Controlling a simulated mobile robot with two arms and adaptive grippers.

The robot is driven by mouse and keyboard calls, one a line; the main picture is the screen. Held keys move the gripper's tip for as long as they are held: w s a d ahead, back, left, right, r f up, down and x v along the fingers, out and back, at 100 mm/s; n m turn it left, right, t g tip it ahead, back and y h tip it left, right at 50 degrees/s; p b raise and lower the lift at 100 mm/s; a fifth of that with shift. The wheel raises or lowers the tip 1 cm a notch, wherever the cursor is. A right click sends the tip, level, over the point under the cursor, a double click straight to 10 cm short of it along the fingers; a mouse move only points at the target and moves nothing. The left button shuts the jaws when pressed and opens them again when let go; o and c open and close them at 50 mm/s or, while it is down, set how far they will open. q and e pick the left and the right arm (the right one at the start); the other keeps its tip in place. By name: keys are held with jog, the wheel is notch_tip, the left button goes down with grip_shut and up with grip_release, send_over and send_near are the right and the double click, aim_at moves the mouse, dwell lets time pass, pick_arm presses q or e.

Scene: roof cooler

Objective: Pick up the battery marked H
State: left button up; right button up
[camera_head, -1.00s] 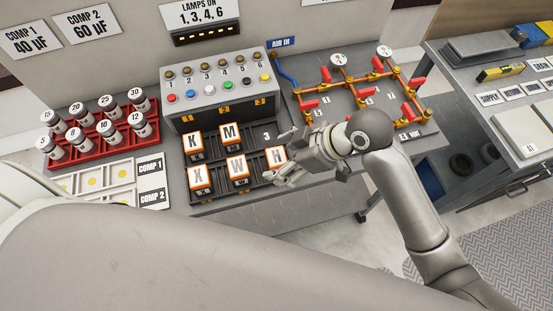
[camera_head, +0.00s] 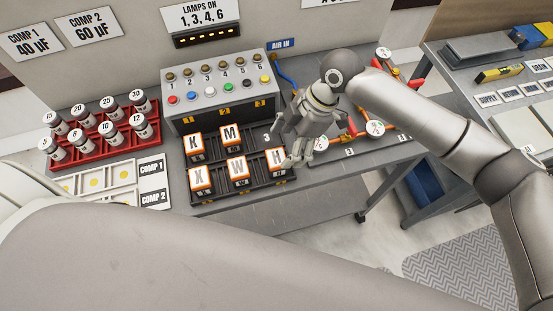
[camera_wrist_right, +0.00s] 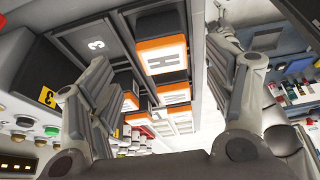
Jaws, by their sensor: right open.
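The battery marked H (camera_head: 275,162) is a black block with an orange-edged white label. It stands at the right end of the front row in the dark battery rack (camera_head: 237,195). In the right wrist view the H battery (camera_wrist_right: 161,56) shows between the spread fingers, beyond their tips. My left gripper is not in view.
Batteries K (camera_head: 194,145), M (camera_head: 230,137), X (camera_head: 200,178) and W (camera_head: 238,170) share the rack. The lamp box (camera_head: 218,90) stands behind. A red capacitor rack (camera_head: 100,132) is at left. Pipes with red valves (camera_head: 415,85) lie right, partly behind my arm.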

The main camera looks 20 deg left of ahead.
aim_at(279, 157)
jog(key=shift+x, duration=0.85)
jog(key=x, duration=0.1)
jog(key=p+x, duration=0.2)
jog(key=x, duration=0.1)
jog(key=shift+s, duration=0.25)
jog(key=shift+s+a+f, duration=0.1)
jog(key=shift+a+f, duration=0.15)
jog(key=shift+f, duration=0.3)
jog(key=shift+r, duration=0.1)
jog(key=c, duration=1.3)
jog(key=shift+r, duration=0.1)
